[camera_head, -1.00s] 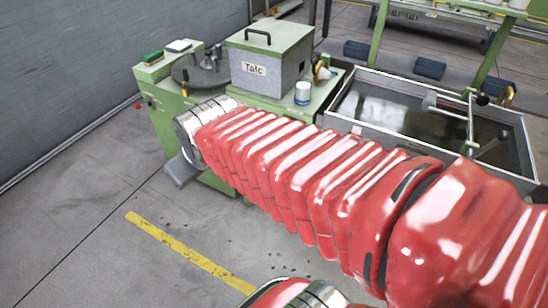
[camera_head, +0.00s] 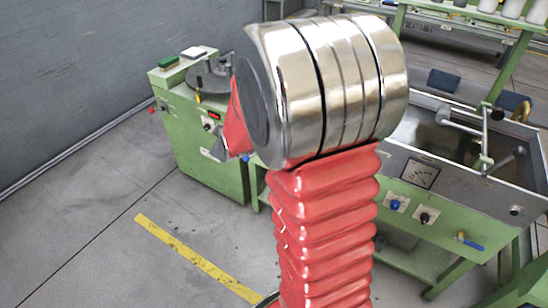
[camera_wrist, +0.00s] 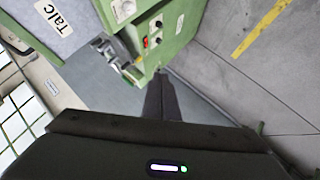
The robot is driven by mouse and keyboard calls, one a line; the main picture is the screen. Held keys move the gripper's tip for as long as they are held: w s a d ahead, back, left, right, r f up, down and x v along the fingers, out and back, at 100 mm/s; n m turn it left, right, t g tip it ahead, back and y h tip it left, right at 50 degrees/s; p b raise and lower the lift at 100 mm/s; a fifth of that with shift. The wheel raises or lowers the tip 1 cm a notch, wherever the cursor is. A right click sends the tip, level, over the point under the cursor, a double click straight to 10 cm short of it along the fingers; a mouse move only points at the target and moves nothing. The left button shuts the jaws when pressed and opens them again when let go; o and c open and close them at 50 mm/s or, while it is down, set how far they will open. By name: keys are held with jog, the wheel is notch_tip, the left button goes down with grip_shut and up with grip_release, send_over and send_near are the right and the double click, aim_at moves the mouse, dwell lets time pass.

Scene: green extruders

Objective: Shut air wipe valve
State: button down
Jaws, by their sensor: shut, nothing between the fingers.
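I cannot tell for certain which fitting is the air wipe valve. A valve with a blue handle and a yellow body (camera_head: 468,241) sits low on the front of the green trough bench at the right in the head view. A yellow fitting (camera_head: 522,112) also shows at the trough's far right. My gripper (camera_wrist: 161,76) is shut and empty in the wrist view, its dark fingers pointing towards the green cabinet's side and the floor. In the head view only a grey part of it (camera_head: 217,149) shows, in front of the green cabinet, left of my large chrome joint.
The green cabinet (camera_head: 205,165) with knobs stands at left; its knob panel (camera_wrist: 165,35) shows in the wrist view. The trough bench has a gauge (camera_head: 420,174), a blue knob (camera_head: 395,204) and a black knob (camera_head: 424,218). Floor around the yellow stripe (camera_head: 195,258) is open.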

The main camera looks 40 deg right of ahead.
jog(key=w+d+f+n+t+h, duration=0.2)
jog(key=w+d+f+n+t, duration=0.15)
jog(key=d+f, duration=1.1)
jog(key=s+d+f+n+h, duration=0.1)
jog(key=s+f, duration=0.4)
jog(key=f, duration=0.3)
jog(key=s+d+f+n+t+h, duration=0.1)
jog(key=s+d+f+n+h, duration=0.1)
jog(key=s+f, duration=0.3)
notch_tip(320, 180, down, 4)
jog(key=shift+s+r, duration=0.1)
jog(key=shift+s, duration=0.25)
jog(key=shift+t, duration=0.25)
jog(key=w+d, duration=0.8)
jog(key=shift+d, duration=0.3)
